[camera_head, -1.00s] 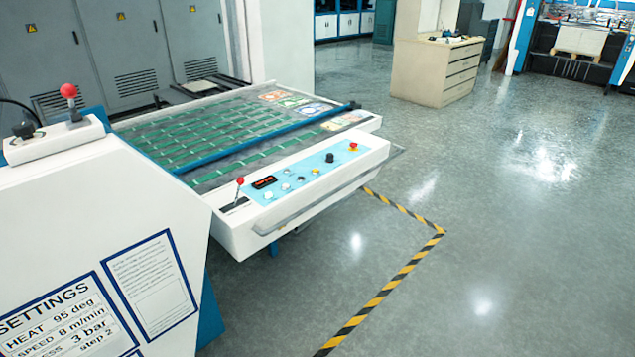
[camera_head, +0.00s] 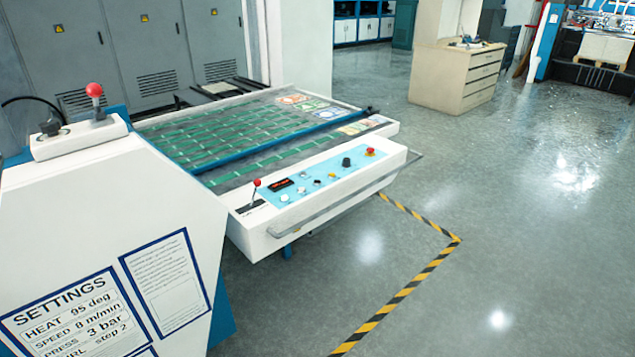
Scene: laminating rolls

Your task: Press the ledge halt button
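A control panel (camera_head: 322,179) with a light blue face runs along the front ledge of the laminating machine. At its right end sits a red button (camera_head: 370,152) on a yellow base, which looks like the halt button. To its left are a black knob (camera_head: 346,162), several small white and yellow buttons, a small red-lit display (camera_head: 281,184) and a red-topped lever (camera_head: 256,184). Neither of my grippers is in view. Nothing hides the red button.
A white machine housing (camera_head: 90,220) with a settings sign fills the left foreground. A handrail (camera_head: 345,200) runs along the ledge front. Yellow-black floor tape (camera_head: 410,280) marks a corner. The floor to the right is open up to a beige drawer cabinet (camera_head: 455,80).

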